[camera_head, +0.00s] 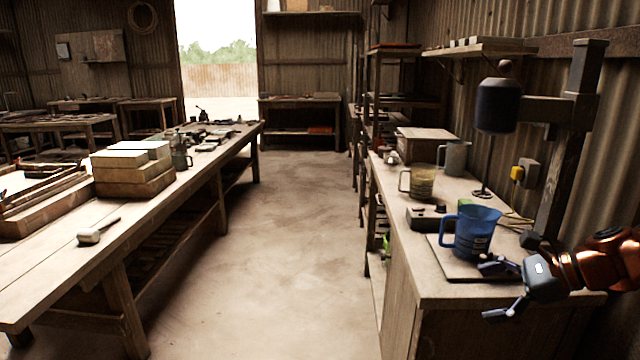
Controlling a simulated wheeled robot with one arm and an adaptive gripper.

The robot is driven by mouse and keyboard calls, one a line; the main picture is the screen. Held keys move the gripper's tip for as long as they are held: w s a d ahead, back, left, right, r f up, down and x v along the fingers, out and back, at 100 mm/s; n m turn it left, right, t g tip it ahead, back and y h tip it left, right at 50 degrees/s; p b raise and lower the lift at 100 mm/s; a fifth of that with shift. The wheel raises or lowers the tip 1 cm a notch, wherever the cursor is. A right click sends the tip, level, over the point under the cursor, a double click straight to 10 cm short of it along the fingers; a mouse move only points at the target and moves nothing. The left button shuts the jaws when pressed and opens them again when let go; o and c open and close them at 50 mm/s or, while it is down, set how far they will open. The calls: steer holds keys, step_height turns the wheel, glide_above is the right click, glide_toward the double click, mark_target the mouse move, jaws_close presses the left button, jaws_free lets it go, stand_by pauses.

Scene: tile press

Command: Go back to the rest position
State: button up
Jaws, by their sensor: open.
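My gripper (503,288) is at the right, low beside the front corner of the right-hand bench (440,290). Its fingers are spread apart, with nothing between them. A blue measuring jug (472,232) stands upright on a flat board just behind and left of the fingers. I cannot tell the exact gap between the gripper and the jug or board. My orange-brown arm comes in from the right edge.
A mixer on a post (500,105) stands over the right bench. A clear jug (422,183), a grey jug (454,157) and a control box (426,216) stand there. A long table (150,222) with blocks (133,182) and a mallet (90,236) is left. The aisle between is clear.

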steer(key=s+a+f+n+g+h, duration=0.1)
steer(key=s+a+f+n+g, duration=0.2)
steer(key=s+a+n, duration=0.4)
steer(key=s+a+f+n+g+h, duration=0.25)
steer(key=s+a, duration=0.25)
steer(key=a, duration=0.4)
steer(key=s+d+f+n+g+h, duration=0.1)
steer(key=s+f+n+g+h, duration=0.15)
steer(key=s+f+n, duration=0.4)
steer(key=s+f+n+g+h, duration=0.1)
steer(key=s+n+h, duration=0.25)
steer(key=s, duration=0.65)
step_height(320, 180, up, 19)
steer(key=n+t+p, duration=0.1)
steer(key=p, duration=1.6)
steer(key=shift+s+d+t, duration=0.15)
steer(key=shift+d+t, duration=0.05)
steer(key=shift+t, duration=0.1)
